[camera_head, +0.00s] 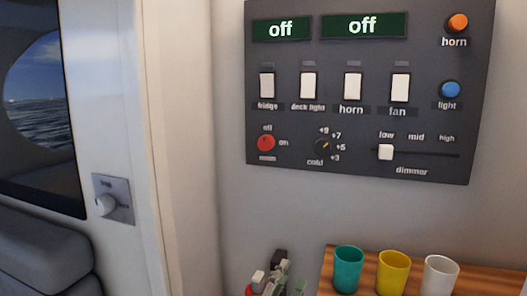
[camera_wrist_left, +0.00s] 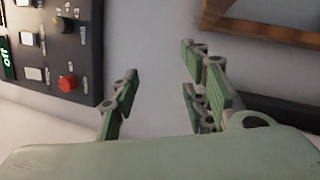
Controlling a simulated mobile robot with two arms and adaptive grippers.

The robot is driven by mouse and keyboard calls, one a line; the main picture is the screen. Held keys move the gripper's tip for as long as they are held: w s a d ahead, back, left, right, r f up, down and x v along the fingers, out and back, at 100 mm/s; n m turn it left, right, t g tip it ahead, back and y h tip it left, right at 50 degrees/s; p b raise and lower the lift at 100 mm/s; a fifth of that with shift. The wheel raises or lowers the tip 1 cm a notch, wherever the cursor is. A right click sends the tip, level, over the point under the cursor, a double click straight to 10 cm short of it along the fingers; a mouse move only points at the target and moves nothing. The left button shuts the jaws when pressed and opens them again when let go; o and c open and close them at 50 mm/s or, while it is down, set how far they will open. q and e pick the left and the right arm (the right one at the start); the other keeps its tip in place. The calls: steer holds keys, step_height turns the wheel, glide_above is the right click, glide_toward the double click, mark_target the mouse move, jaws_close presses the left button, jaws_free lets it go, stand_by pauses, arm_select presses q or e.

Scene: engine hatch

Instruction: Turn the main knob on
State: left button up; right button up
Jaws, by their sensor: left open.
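The main knob is the red round knob (camera_head: 266,143) at the lower left of the dark control panel (camera_head: 300,180), with "off" above it and "on" to its right. It also shows in the left wrist view (camera_wrist_left: 68,84), left of the fingers. Its pointer is too small to read. My left gripper (camera_head: 272,272) is at the bottom of the head view, below the panel and apart from the knob. In the left wrist view its green-padded fingers (camera_wrist_left: 161,88) are spread with nothing between them. My right gripper is not in view.
Two displays (camera_head: 362,26) read "off". Several white switches (camera_head: 353,87), a small dial (camera_head: 323,146) and a dimmer slider (camera_head: 386,152) share the panel. Teal (camera_head: 348,270), yellow (camera_head: 393,272) and white (camera_head: 439,276) cups stand at the lower right. The wall below the knob is bare.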

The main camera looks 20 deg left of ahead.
arm_select(q)
steer(key=w+a+r+n+t+y, duration=0.1)
steer(key=a+r+n+t+y, duration=0.2)
steer(key=r+n, duration=0.35)
steer(key=w+a+r+n+y, duration=0.1)
steer(key=a+r+n+y, duration=0.3)
steer(key=r+n, duration=0.25)
steer(key=n+g+y, duration=0.2)
steer(key=n+g, duration=0.1)
steer(key=n, duration=1.7)
glide_toward(264, 148)
steer(key=w+r, duration=0.1)
steer(key=w, duration=0.1)
steer(key=shift+p+x, duration=0.85)
steer(key=shift+x, duration=2.55)
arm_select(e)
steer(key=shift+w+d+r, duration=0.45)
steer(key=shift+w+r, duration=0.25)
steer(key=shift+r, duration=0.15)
arm_select(q)
steer(key=shift+a+f, duration=0.1)
steer(key=shift+a, duration=0.05)
steer(key=shift+f+m, duration=0.1)
steer(key=shift+m, duration=0.2)
steer(key=c, duration=0.9)
steer(key=shift+c, duration=0.4)
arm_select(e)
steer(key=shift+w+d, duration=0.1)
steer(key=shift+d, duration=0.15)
